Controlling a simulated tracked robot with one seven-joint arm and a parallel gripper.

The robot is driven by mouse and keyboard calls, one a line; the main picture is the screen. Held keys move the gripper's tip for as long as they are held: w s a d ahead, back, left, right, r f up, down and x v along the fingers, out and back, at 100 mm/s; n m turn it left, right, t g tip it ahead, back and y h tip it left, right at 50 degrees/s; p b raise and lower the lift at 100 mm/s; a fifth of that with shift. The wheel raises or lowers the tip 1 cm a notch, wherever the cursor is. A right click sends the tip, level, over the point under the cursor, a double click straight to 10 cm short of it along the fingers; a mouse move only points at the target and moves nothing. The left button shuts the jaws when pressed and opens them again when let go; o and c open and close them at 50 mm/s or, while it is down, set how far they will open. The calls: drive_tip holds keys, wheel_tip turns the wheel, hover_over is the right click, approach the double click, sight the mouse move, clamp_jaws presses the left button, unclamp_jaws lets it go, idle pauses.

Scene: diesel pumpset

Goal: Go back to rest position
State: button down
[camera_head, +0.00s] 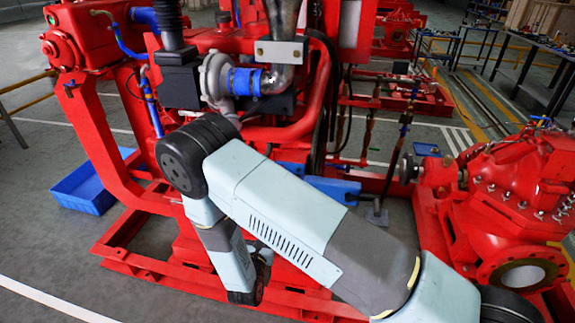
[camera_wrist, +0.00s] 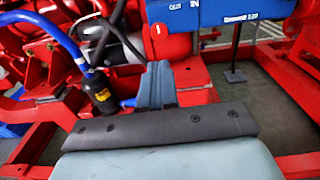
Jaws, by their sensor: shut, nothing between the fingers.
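My arm reaches across the head view from the lower right, bends at a dark joint and drops in front of the red pumpset (camera_head: 300,130). Its lower end is beside the pumpset's red base frame, and the fingers cannot be made out there. In the wrist view my gripper (camera_wrist: 157,75) shows as a narrow blue-grey piece beyond a dark bolted bar. It is shut and empty. The fingertips point toward the red machine parts; whether they touch anything cannot be told.
A black cylindrical fitting (camera_wrist: 100,92) with a blue hose is left of the fingers. A blue box-shaped part (camera_wrist: 215,12) is above right. A red pump (camera_head: 510,195) stands at right, and a blue tray (camera_head: 90,185) lies at left. Grey floor is open at lower left.

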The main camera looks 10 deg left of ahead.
drive_tip(key=w+d+r+m+g+h, duration=0.45)
drive_tip(key=d+r+m, duration=0.25)
drive_tip(key=d+r, duration=0.3)
drive_tip(key=w+d+r+m+g+h, duration=0.3)
drive_tip(key=d+r+m+h, duration=0.4)
drive_tip(key=r, duration=0.5)
drive_tip(key=s+d+r+m+g+y, duration=0.1)
drive_tip(key=s+d+r+m+g, duration=0.25)
drive_tip(key=d+r, duration=0.35)
drive_tip(key=s+d+r+m+g+y, duration=0.1)
drive_tip(key=s+d+r+m+g, duration=0.3)
drive_tip(key=d, duration=0.5)
drive_tip(key=s+d+r+m+t+y, duration=0.1)
drive_tip(key=s+d+r+m+y, duration=0.2)
drive_tip(key=s+r+m+y, duration=0.2)
drive_tip(key=s+d+r+m+t+y, duration=0.2)
drive_tip(key=s+r+m+y, duration=0.3)
drive_tip(key=s+r+m, duration=0.4)
drive_tip(key=s+d+r, duration=0.1)
drive_tip(key=s+r, duration=0.1)
drive_tip(key=s, duration=0.1)
drive_tip(key=shift+s+d, duration=0.3)
drive_tip(key=shift+y, duration=0.25)
